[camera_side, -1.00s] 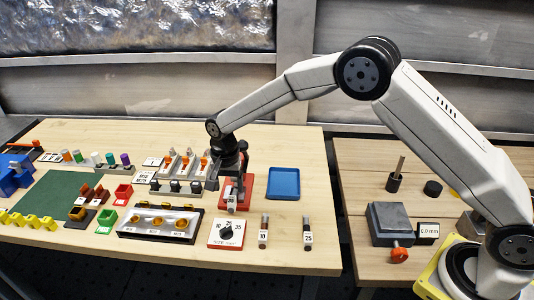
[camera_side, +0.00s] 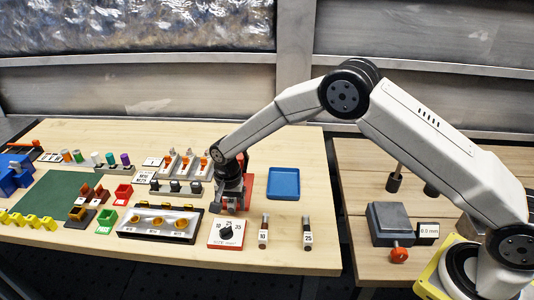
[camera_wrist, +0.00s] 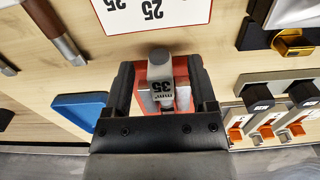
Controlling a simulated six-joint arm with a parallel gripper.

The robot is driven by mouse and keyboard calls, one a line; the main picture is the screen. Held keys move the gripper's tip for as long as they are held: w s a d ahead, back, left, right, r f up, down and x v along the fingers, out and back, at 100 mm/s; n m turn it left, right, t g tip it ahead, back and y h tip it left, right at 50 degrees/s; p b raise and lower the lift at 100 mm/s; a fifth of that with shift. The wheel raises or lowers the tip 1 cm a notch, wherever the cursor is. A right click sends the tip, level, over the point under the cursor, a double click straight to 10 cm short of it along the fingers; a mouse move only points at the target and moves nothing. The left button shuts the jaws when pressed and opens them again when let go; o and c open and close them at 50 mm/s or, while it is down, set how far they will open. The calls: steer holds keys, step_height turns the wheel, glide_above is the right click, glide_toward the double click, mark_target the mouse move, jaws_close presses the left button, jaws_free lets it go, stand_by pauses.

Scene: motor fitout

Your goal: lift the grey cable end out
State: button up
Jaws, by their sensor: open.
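A grey piece marked 35 mm² (camera_wrist: 160,68), which I take for the grey cable end, stands between my fingers in the wrist view. It sits at a red holder (camera_wrist: 130,50), also partly visible in the side view (camera_side: 249,186). My gripper (camera_wrist: 162,82) is open, with one dark finger on each side of the grey piece; I cannot tell whether either finger touches it. In the side view my gripper (camera_side: 232,207) is low over the front of the red holder and hides the grey piece.
A dial block (camera_side: 226,233) stands just in front of my gripper. Two brown pieces labelled 10 (camera_side: 263,232) and 25 (camera_side: 307,234) lie to its right. A blue tray (camera_side: 284,183) is behind right.

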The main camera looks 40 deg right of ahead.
stand_by(0.5)
jaws_close()
steer(key=shift+s+a+r, duration=0.45)
steer(key=shift+r, duration=0.15)
steer(key=s+a+r, duration=0.6)
steer(key=s+a, duration=0.3)
steer(key=shift+r, duration=0.35)
steer(key=shift+s+a, duration=0.1)
stand_by(0.3)
steer(key=shift+s+a, duration=2.05)
